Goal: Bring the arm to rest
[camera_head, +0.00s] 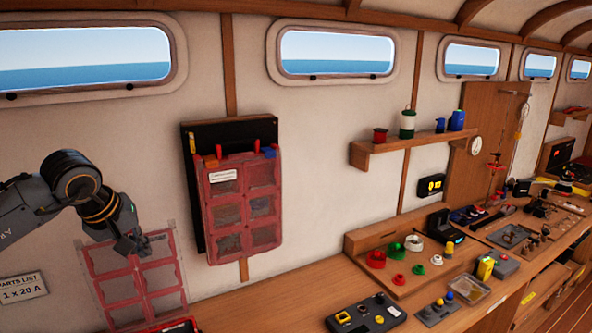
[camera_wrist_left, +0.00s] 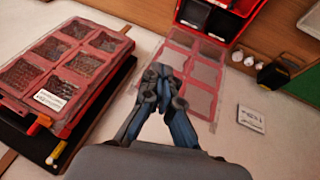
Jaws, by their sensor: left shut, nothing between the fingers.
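My left arm comes in from the left in the head view, in front of the white wall. My left gripper (camera_head: 132,244) is in front of a red-framed panel (camera_head: 102,264) with several pockets or windows, low on the wall. In the left wrist view the gripper (camera_wrist_left: 160,75) is shut, with its fingertips together and nothing between them. The same red panel shows behind the fingers (camera_wrist_left: 200,98). My right gripper is not in view.
A red pocketed organizer (camera_head: 243,205) hangs on a black board right of the arm. A wooden counter (camera_head: 265,300) holds coloured parts and boxes (camera_head: 365,314) at right. A red bin (camera_wrist_left: 218,18) shows in the wrist view.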

